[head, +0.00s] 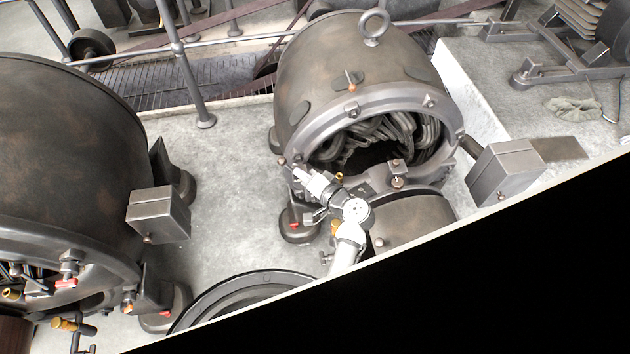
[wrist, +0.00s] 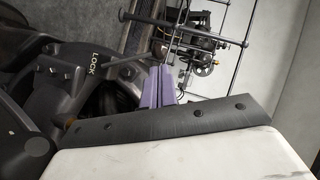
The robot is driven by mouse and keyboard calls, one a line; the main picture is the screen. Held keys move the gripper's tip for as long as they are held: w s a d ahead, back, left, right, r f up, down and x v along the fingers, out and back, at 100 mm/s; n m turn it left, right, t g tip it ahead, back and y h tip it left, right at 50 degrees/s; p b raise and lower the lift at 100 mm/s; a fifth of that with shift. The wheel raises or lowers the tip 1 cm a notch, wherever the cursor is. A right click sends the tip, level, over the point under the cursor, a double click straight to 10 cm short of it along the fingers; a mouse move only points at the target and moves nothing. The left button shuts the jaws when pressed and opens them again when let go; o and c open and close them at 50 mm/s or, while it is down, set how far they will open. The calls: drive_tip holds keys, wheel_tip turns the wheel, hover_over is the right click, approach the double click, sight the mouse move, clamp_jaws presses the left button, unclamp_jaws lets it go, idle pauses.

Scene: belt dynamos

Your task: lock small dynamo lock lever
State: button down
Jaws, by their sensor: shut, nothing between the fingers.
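The small dynamo (head: 350,70) stands at the centre of the head view, a dark drum with an open ring-shaped end and coils inside. My gripper (head: 300,174) is at the lower left of that ring. In the wrist view my gripper (wrist: 161,72) shows as two purple fingers, shut together and empty. A bracket marked LOCK (wrist: 93,65) is left of the fingers. A dark rod that looks like the lock lever (wrist: 126,70) slants up from beside the label toward the fingertips. I cannot tell whether they touch. The lever is not clear in the head view.
A larger dynamo (head: 60,150) stands at the left. Grey boxes (head: 158,214) and (head: 503,172) flank the space around the small dynamo. A railing post (head: 187,75) stands behind. Bare concrete floor (head: 225,185) lies between the dynamos.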

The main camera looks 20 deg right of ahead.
drive_tip(key=x, duration=0.5)
drive_tip(key=shift+p, duration=0.35)
drive_tip(key=shift+w+a+f+n+g+h, duration=0.1)
drive_tip(key=shift+a+f+n+g+h, duration=0.1)
drive_tip(key=shift+a+n+h, duration=0.25)
drive_tip(key=shift+w+a+f+n+g+h, duration=0.15)
drive_tip(key=shift+a+n+g, duration=0.1)
drive_tip(key=shift+a, duration=0.3)
drive_tip(key=shift+d, duration=0.1)
drive_tip(key=shift+s+d+r, duration=0.1)
drive_tip(key=shift+s+d, duration=0.05)
drive_tip(key=shift+d, duration=0.2)
drive_tip(key=shift+s+d+r, duration=0.1)
drive_tip(key=shift+d+r, duration=0.05)
drive_tip(key=shift+d, duration=0.2)
drive_tip(key=shift+s, duration=0.1)
